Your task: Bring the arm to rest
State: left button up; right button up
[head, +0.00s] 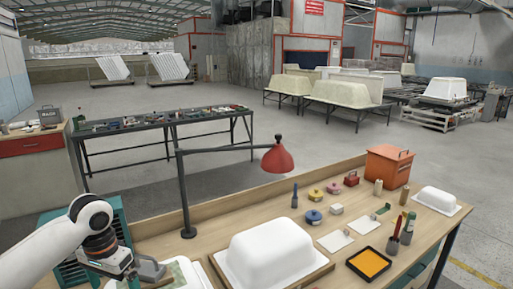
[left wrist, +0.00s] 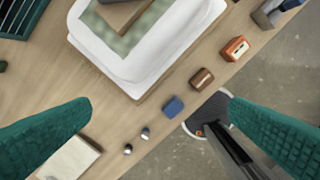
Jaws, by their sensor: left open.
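My left arm comes in from the left in the head view, and its gripper (head: 140,272) is over the near left part of the workbench (head: 215,215). In the left wrist view the two teal fingers (left wrist: 160,105) are wide apart, with nothing held between them. Below them are the wooden bench top and a small blue block (left wrist: 173,107). A white shell (left wrist: 125,75) with a greenish sheet and a wooden block inside lies beyond the fingers. My right gripper is in neither view.
A red lamp (head: 279,158) on a dark arm stands over the bench. A large white tub shell (head: 270,255), an orange box (head: 389,167), a yellow-topped tray (head: 369,263) and small tools fill its right side. A teal drawer unit (head: 112,228) stands beside my left arm.

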pick_arm(q)
jog(key=s+d+f+m+t+h, duration=0.2)
jog(key=s+d+f+t+h, duration=0.1)
jog(key=s+d+f, duration=1.25)
jog(key=s+a+f+n+y, duration=0.25)
jog(key=s+a, duration=0.25)
jog(key=s, duration=0.5)
notch_tip(320, 180, down, 29)
jog(key=s+b, duration=0.2)
jog(key=s+a+f+g+b, duration=0.2)
jog(key=s+f, duration=1.3)
jog(key=f, duration=0.2)
jog(key=shift+s+a, duration=0.3)
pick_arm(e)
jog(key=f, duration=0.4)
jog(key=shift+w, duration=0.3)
